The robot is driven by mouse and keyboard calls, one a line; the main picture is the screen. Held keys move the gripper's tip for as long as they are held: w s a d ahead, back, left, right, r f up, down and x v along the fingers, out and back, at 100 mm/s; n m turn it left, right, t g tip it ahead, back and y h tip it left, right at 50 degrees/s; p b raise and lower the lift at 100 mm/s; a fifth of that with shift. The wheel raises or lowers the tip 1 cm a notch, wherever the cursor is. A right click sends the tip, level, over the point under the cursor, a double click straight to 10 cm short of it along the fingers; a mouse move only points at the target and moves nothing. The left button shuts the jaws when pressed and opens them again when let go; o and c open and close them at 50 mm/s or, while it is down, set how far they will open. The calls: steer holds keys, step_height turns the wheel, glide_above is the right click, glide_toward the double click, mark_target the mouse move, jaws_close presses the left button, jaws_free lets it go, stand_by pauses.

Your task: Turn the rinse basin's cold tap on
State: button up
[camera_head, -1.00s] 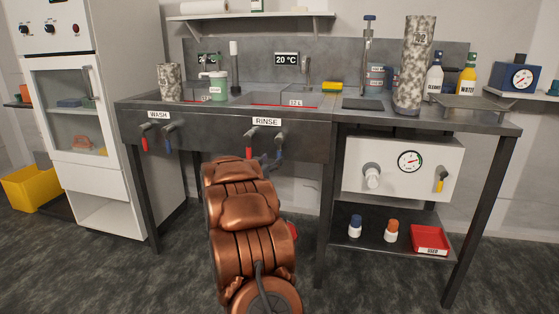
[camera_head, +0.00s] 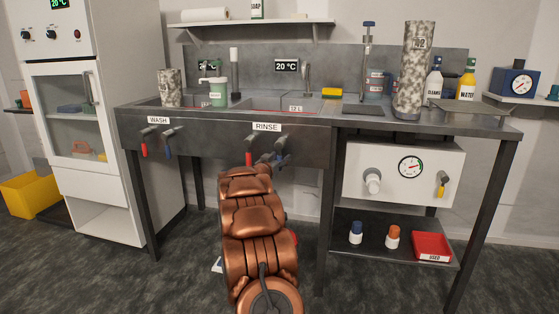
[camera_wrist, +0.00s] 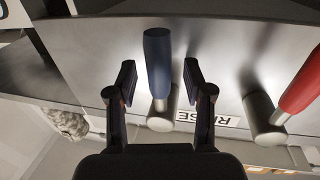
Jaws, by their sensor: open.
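The rinse basin (camera_head: 262,108) has two taps on its front panel beside the RINSE label (camera_head: 267,127). The red-handled tap (camera_head: 250,157) is on the left and the blue-handled cold tap (camera_head: 280,143) on the right. In the wrist view, which is upside down, the blue handle (camera_wrist: 158,62) stands between the two fingers of my open gripper (camera_wrist: 159,72). A gap shows on each side of the handle. The red handle (camera_wrist: 303,82) is outside the fingers, at the right. In the head view my arm hides most of my gripper, just below the taps.
The wash basin's red tap (camera_head: 144,149) and blue tap (camera_head: 168,149) are farther left. A white panel with a gauge (camera_head: 410,167) is right of the basin. Below it, a shelf holds two small bottles and a red tray (camera_head: 432,245). The floor in front is clear.

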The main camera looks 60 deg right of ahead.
jaws_close()
stand_by(0.4)
